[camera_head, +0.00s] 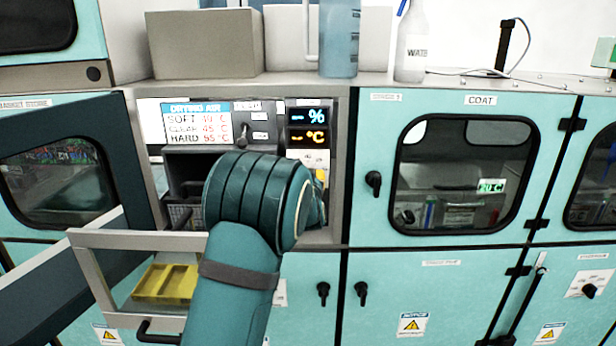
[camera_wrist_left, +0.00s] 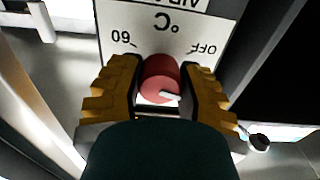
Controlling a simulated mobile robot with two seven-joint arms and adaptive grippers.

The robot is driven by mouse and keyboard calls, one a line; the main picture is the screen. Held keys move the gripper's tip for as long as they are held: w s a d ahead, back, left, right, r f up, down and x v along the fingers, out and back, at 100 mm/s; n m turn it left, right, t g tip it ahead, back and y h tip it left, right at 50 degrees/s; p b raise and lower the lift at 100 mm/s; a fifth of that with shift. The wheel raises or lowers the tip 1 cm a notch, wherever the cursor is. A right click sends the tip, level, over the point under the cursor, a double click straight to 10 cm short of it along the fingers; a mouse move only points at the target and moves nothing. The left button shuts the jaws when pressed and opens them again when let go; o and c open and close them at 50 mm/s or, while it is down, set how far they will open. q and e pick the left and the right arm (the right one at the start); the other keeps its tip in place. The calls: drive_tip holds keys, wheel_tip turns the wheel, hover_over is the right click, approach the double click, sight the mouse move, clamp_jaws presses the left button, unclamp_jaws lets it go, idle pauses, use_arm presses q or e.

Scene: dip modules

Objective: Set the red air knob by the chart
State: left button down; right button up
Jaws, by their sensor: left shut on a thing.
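The red air knob (camera_wrist_left: 160,80) shows in the left wrist view on a white dial plate marked 60, OFF and °C, seen upside down. Its white pointer mark points right and slightly down there. My left gripper (camera_wrist_left: 159,68) is shut on the knob, with a yellow finger on each side. In the head view my teal arm hides the knob, and only a bit of yellow finger shows. The drying air chart (camera_head: 197,118) lists SOFT, CLEAR 45 and HARD 55; the SOFT figure is blurred. My right gripper is not in view.
A display (camera_head: 309,127) with % and °C lines is right of the chart; its digits are unclear. An open drawer (camera_head: 90,238) with a yellow tray (camera_head: 150,292) juts out left of my arm. A water bottle (camera_head: 411,50) stands on the cabinet top.

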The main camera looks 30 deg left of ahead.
use_arm(q)
drive_tip(key=m+p, duration=0.1)
drive_tip(key=m, duration=0.3)
drive_tip(key=shift+m, duration=0.4)
drive_tip(key=m+p, duration=0.1)
drive_tip(key=m, duration=0.3)
drive_tip(key=shift+f, duration=0.1)
drive_tip(key=m, duration=0.7)
drive_tip(key=shift+m, duration=0.4)
drive_tip(key=m, duration=0.2)
drive_tip(key=shift+m, duration=0.3)
drive_tip(key=m+b, duration=0.1)
drive_tip(key=m, duration=0.2)
drive_tip(key=shift+m+b, duration=0.3)
drive_tip(key=shift+m, duration=0.1)
drive_tip(key=m+b, duration=0.3)
drive_tip(key=m, duration=0.2)
drive_tip(key=shift+m, duration=0.3)
drive_tip(key=shift+r+m+b, duration=0.25)
drive_tip(key=shift+m+b, duration=0.45)
drive_tip(key=shift+m, duration=0.2)
drive_tip(key=shift+r, duration=0.1)
